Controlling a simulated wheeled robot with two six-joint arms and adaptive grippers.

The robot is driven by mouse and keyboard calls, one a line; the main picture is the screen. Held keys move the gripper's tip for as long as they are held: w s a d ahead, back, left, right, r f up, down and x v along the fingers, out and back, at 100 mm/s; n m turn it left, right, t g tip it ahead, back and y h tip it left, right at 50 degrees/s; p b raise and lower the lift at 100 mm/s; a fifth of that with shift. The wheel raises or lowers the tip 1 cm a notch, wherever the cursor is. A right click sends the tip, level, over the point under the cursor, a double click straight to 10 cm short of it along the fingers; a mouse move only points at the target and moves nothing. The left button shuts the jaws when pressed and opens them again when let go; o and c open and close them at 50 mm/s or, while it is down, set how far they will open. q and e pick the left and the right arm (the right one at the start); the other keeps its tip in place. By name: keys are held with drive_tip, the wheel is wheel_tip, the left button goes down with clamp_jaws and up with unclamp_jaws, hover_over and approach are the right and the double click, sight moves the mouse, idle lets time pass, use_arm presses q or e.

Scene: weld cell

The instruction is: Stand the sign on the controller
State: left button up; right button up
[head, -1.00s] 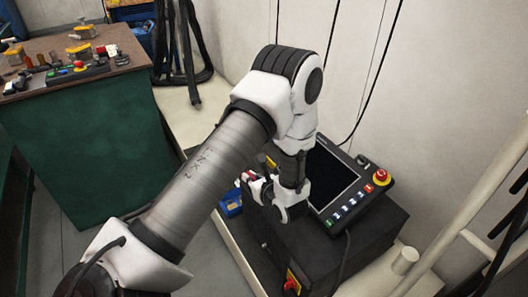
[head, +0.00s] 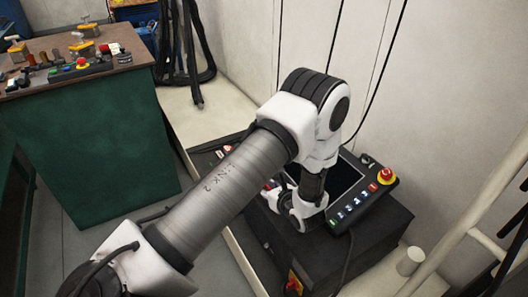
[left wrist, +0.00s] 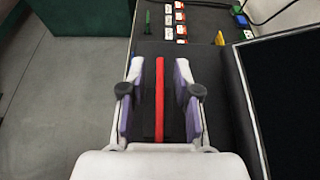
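The black controller (head: 368,238) is a box by the wall. A pendant with a dark screen (left wrist: 290,90) lies on its top. A thin red strip (left wrist: 160,95), which looks like the sign seen edge-on, shows in the left wrist view between the fingers of my left gripper (left wrist: 159,100). Dark gaps show on both sides of it, so the fingers are open around it and apart from it. In the head view my left gripper (head: 300,208) is low over the controller beside the pendant, and my arm hides the sign. My right gripper is out of view.
Red-and-white switch parts (left wrist: 180,20) and a yellow piece (left wrist: 219,38) lie past the fingers. The pendant has a red stop button (head: 386,175) and a cable. A green bench (head: 95,145) with tools stands at left. Pale rails (head: 470,200) are at right.

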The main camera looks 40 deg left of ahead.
use_arm(q)
drive_tip(key=shift+r, duration=0.25)
drive_tip(key=shift+d+r, duration=0.15)
drive_tip(key=shift+d, duration=0.2)
drive_tip(key=p+v, duration=0.2)
drive_tip(key=v, duration=0.9)
drive_tip(key=shift+s, duration=0.15)
drive_tip(key=s+d+f+n+g+h, duration=0.1)
drive_tip(key=s+d+f+n+h, duration=0.2)
drive_tip(key=s+n, duration=0.4)
drive_tip(key=s+d+f+n+g+h, duration=0.1)
drive_tip(key=s+d+f+n+h, duration=0.2)
drive_tip(key=s+f+n+h, duration=0.2)
drive_tip(key=s+d+f+n+g+h, duration=0.1)
drive_tip(key=s+d+f+n+h, duration=0.2)
drive_tip(key=s+f+n, duration=0.6)
drive_tip(key=shift+s+n+g+h, duration=0.3)
drive_tip(key=shift+s+h, duration=0.35)
drive_tip(key=shift+h, duration=0.25)
